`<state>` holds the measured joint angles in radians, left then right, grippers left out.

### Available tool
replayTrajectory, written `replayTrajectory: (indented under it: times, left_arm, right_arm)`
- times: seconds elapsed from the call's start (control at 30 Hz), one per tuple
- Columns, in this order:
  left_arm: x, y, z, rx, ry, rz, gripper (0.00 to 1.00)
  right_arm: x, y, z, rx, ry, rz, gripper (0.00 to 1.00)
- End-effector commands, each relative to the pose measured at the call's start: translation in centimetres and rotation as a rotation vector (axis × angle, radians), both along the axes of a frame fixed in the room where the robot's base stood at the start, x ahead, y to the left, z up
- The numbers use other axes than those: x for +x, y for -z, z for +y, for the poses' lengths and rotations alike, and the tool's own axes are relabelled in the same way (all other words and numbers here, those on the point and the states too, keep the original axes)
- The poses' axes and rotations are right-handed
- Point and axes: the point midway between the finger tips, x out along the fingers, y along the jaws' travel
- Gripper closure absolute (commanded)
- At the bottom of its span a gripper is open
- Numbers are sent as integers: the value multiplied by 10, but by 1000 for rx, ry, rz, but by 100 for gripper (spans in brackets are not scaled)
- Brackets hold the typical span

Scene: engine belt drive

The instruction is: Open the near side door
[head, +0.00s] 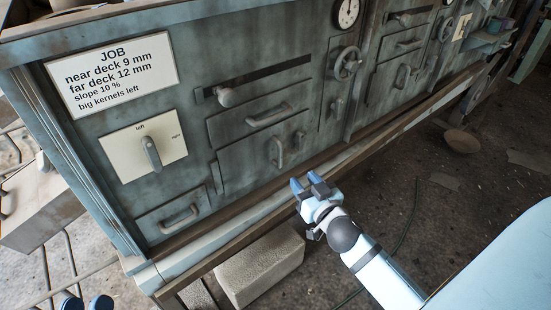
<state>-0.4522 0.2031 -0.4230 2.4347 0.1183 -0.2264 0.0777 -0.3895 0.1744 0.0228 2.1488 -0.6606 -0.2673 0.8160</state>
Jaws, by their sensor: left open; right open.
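The grey-green machine front carries several shut panels. A low panel with an upright loop handle (277,152) looks like the near side door (240,168); it sits flush and shut, though no label confirms it. Above it is a shut panel with a level bar handle (268,115). My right gripper (306,183) is open and empty, in front of the machine's lower ledge, below and right of the upright handle and apart from it.
A wooden rail (240,240) runs along the machine's foot, with a pale block (262,270) under it. A selector lever (151,153), a slider knob (228,97) and a handwheel (348,63) stick out of the front. The floor (440,200) on the right is mostly clear.

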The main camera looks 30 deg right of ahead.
Motion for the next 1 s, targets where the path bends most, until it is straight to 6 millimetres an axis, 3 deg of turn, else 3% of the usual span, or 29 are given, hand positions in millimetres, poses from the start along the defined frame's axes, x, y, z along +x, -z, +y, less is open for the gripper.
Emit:
replayTrajectory:
  times: [0.6,0.8,1.0]
  left_arm:
    - [2,32,-3,45,28,86,57]
    - [3,35,-3,53,32,101,57]
    - [3,37,-4,57,34,109,57]
  right_arm:
    - [112,0,-13,-4,-1,-1,59]
    - [128,0,-15,-1,-1,2,59]
    - [131,0,-16,-1,0,3,59]
